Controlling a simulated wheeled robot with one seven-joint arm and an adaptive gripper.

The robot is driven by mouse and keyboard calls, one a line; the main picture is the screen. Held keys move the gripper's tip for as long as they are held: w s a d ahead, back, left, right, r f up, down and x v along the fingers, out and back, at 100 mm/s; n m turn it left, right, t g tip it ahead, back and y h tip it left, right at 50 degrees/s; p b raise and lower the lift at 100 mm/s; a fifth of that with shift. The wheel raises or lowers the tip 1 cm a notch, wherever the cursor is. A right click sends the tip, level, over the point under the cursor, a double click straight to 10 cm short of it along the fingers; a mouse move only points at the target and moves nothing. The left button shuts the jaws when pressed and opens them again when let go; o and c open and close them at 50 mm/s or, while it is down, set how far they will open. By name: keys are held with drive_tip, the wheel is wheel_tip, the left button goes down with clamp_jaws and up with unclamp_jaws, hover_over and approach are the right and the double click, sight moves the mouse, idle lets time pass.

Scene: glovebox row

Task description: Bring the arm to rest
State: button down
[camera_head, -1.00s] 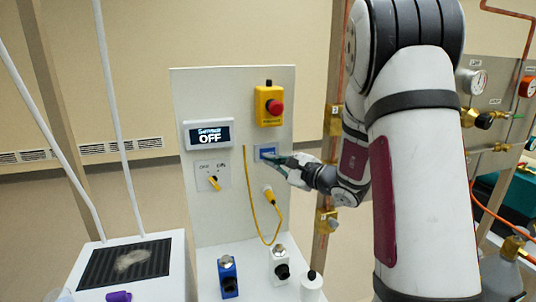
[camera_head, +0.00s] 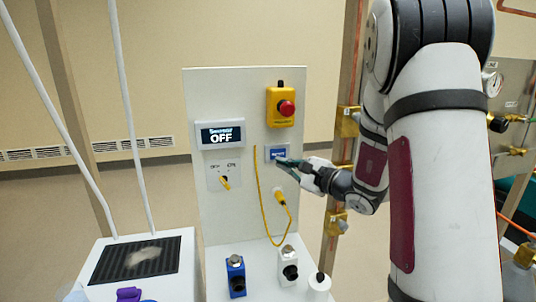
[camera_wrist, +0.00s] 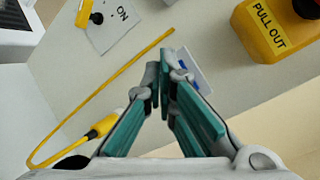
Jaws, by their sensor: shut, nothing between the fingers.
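My gripper (camera_head: 284,163) is shut and empty, with its teal fingers pointing at the white control panel (camera_head: 235,100). Its fingertips are in front of the small blue-and-white plate (camera_head: 277,152) on the panel; I cannot tell whether they touch it. In the wrist view the closed fingers (camera_wrist: 165,70) partly cover that plate (camera_wrist: 193,75). My arm reaches in from the right side of the head view, bent at the elbow.
The panel carries a display (camera_head: 221,134) reading OFF, a rotary switch (camera_head: 224,182), a yellow box with a red button (camera_head: 281,104) and a looped yellow cable (camera_head: 262,205). Blue (camera_head: 235,275) and white (camera_head: 288,265) valve blocks stand below. Copper pipes and gauges are at right.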

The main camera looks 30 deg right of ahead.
drive_tip(key=s+a+r+n+g+y, duration=0.2)
drive_tip(key=s+a+n+g+y, duration=0.25)
drive_tip(key=a, duration=0.55)
drive_tip(key=s+a+r+n+g+y, duration=0.2)
drive_tip(key=s+a+r+n+g, duration=0.15)
drive_tip(key=s+a+n, duration=0.5)
drive_tip(key=s+a+f+n+g+h, duration=0.25)
drive_tip(key=s+a+g, duration=0.3)
drive_tip(key=s, duration=0.45)
drive_tip(key=s+d+n+t+h, duration=0.2)
drive_tip(key=s+d+n+h, duration=0.5)
drive_tip(key=s+d+h, duration=0.1)
drive_tip(key=shift+s+d+f+h, duration=0.15)
drive_tip(key=shift+s+d+h, duration=0.3)
drive_tip(key=shift+s, duration=0.75)
drive_tip(key=shift+a, duration=0.15)
